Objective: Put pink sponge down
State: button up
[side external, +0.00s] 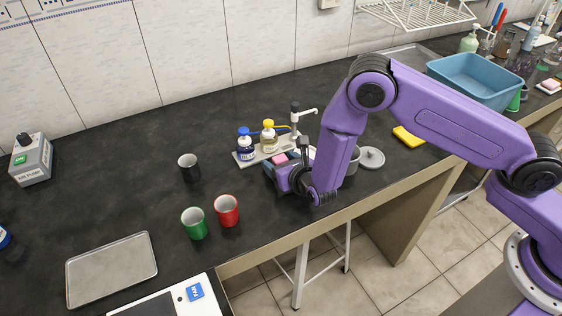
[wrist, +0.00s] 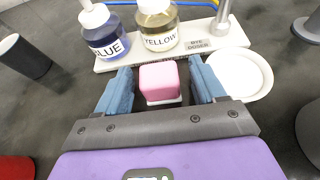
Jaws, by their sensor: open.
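The pink sponge (wrist: 159,80) is a small pink block with a pale lower layer. In the wrist view it rests on the dark counter between the two blue fingers of my gripper (wrist: 161,86). The fingers are apart, with a visible gap on each side of the sponge. In the side external view my gripper (side external: 283,164) is low at the counter in front of the dye doser, and a bit of the pink sponge (side external: 279,158) shows beside it. The arm hides part of this spot.
The dye doser (wrist: 202,45) with a blue bottle (wrist: 104,36) and a yellow bottle (wrist: 158,29) stands just behind the sponge. A white dish (wrist: 240,72) is to the right. Black (side external: 189,168), green (side external: 194,223) and red (side external: 227,211) cups stand left.

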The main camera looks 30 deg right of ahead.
jog(key=shift+s+r, duration=0.1)
jog(key=shift+r, duration=0.05)
jog(key=v, duration=1.2)
jog(key=s+d+r+m+g+h, duration=0.35)
jog(key=d+r+m, duration=0.3)
jog(key=d, duration=0.25)
jog(key=s+d+r+m+g+h, duration=0.25)
jog(key=d+r+m+h, duration=0.2)
jog(key=d+m, duration=0.35)
jog(key=s+d+r+m+g+y, duration=0.1)
jog(key=s+r+m+g+y, duration=0.1)
jog(key=s, duration=0.8)
jog(key=s+d+r+m+g+y, duration=0.1)
jog(key=s+m+g+y, duration=0.4)
jog(key=s, duration=0.5)
jog(key=shift+d+r+m+y, duration=0.35)
jog(key=shift+r+m+y, duration=0.4)
jog(key=shift+m, duration=0.2)
